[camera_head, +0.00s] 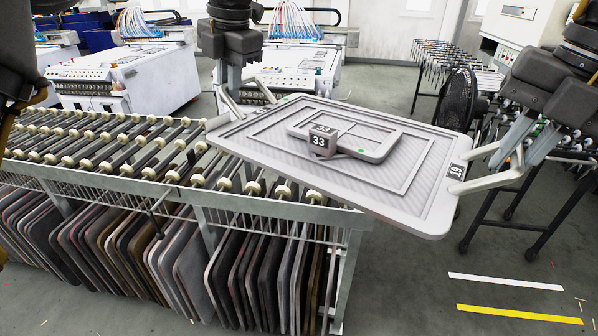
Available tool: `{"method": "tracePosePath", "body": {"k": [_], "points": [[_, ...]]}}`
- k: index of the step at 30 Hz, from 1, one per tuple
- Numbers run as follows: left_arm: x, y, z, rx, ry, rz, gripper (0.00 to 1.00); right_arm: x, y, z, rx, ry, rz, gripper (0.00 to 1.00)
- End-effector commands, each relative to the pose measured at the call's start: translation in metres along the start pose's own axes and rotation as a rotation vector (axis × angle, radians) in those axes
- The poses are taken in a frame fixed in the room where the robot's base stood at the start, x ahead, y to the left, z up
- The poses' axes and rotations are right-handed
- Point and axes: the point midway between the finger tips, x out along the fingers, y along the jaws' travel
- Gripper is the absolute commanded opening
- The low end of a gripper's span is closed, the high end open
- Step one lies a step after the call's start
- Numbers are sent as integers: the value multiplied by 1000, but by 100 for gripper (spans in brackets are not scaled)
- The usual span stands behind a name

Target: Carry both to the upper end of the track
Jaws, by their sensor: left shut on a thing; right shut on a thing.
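A large flat grey panel (255,150) with a stepped frame pattern is held between my two grippers, above and past the right end of the roller track. A "19" label sits on its right edge. A smaller grey frame (385,149) lies on the panel, with a block marked "33" (322,141) at its near left corner. My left gripper (254,106) is shut on the panel's far left edge. My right gripper (466,170) is shut on its right edge beside the "19" label. The panel looks tilted. The roller track (110,140) runs from the left to the panel, which hides part of its right end.
Many thin boards (190,275) stand under the track. A black fan (456,98) and a dark stand (520,195) are behind the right gripper. White machines (125,75) stand at the back.

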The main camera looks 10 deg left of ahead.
Motion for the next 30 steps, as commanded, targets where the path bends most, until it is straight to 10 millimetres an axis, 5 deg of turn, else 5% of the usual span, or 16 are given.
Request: {"method": "tracePosePath", "body": {"k": [17, 30], "points": [[0, 2, 0, -6, -1, 1, 0, 1, 0, 2, 0, 0, 0, 0], [36, 4, 1, -48, 9, -1, 0, 36, 4, 23, -44, 11, -1, 0]]}}
